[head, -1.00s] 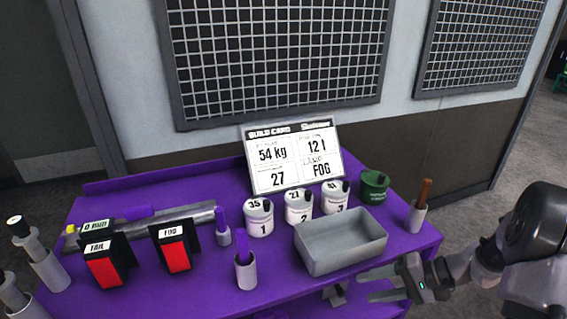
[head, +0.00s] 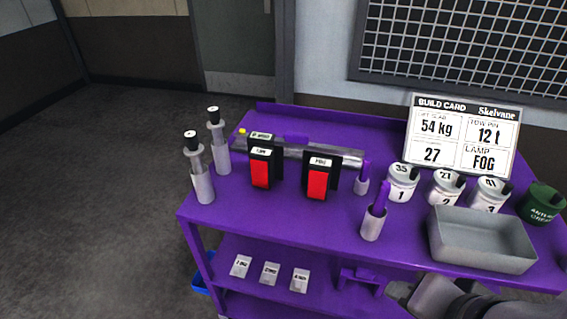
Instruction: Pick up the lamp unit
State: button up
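Two lamp units with red faces and black housings stand on the purple bench top (head: 290,215). The right lamp unit (head: 318,183) has a white label that reads FOG. The left lamp unit (head: 261,172) has a small label that is hard to read now; it read TAIL in the earlier frame. The build card (head: 463,135) at the back right shows 54 kg, 27, 12 t and LAMP FOG.
A metal bar (head: 340,156) lies behind the lamps. Two grey pins (head: 203,183) stand at left. Several numbered pots (head: 402,183), a grey tray (head: 482,243) and a purple-handled tool holder (head: 372,225) stand right. Labelled blocks (head: 270,272) lie on the lower shelf.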

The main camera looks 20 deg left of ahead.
aim_at(321, 171)
jog(key=u, duration=0.75)
jog(key=k+z, duration=0.15)
jog(key=z, duration=4.95)
jog(key=u, duration=5.1)
jog(key=i+j+z, duration=0.25)
jog(key=j+z, duration=0.2)
jog(key=j, duration=0.15)
jog(key=i+j+z, duration=0.15)
jog(key=j+z, duration=0.3)
jog(key=j, duration=0.2)
jog(key=j+z, duration=0.45)
jog(key=j, duration=0.25)
jog(key=j+z, duration=0.45)
jog(key=j, duration=0.3)
